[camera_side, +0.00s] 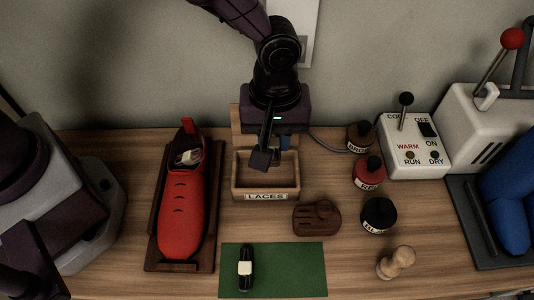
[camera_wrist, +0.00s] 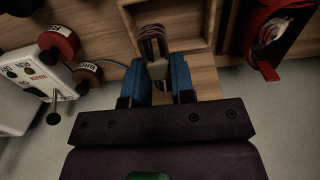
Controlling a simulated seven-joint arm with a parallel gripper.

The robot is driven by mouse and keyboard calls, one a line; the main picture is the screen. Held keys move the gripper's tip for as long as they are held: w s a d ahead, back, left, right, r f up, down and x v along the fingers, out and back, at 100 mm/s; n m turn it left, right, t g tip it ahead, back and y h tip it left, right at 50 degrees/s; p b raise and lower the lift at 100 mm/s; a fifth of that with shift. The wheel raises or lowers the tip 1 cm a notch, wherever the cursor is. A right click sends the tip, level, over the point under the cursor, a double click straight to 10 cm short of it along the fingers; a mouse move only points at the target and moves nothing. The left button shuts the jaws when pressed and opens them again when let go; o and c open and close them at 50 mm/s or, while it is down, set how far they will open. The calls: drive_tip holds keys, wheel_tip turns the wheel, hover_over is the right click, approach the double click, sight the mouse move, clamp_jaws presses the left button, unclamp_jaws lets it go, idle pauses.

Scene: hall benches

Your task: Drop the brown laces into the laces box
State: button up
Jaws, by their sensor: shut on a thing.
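The brown laces (camera_wrist: 152,42) are a small folded bundle with a pale band, seen in the wrist view. My gripper (camera_wrist: 160,72) is shut on them between its blue fingers. The laces box (camera_side: 266,196) is an open wooden tray with a LACES label on its front, in the middle of the bench. In the side view my gripper (camera_side: 275,150) is over the back part of this box. In the wrist view the box's wall (camera_wrist: 195,45) shows behind the laces. The bundle's far end overlaps the box's edge there. The exact height above the box cannot be told.
A red shoe (camera_side: 182,215) stands on a dark board left of the box. A black banded bundle (camera_side: 245,268) lies on a green mat (camera_side: 295,270) in front. A brown wooden block (camera_side: 317,217), several jars and a white switch box (camera_side: 412,150) stand to the right.

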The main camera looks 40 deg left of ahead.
drive_tip(key=shift+f, duration=1.45)
drive_tip(key=o, duration=1)
wheel_tip(320, 180, up, 13)
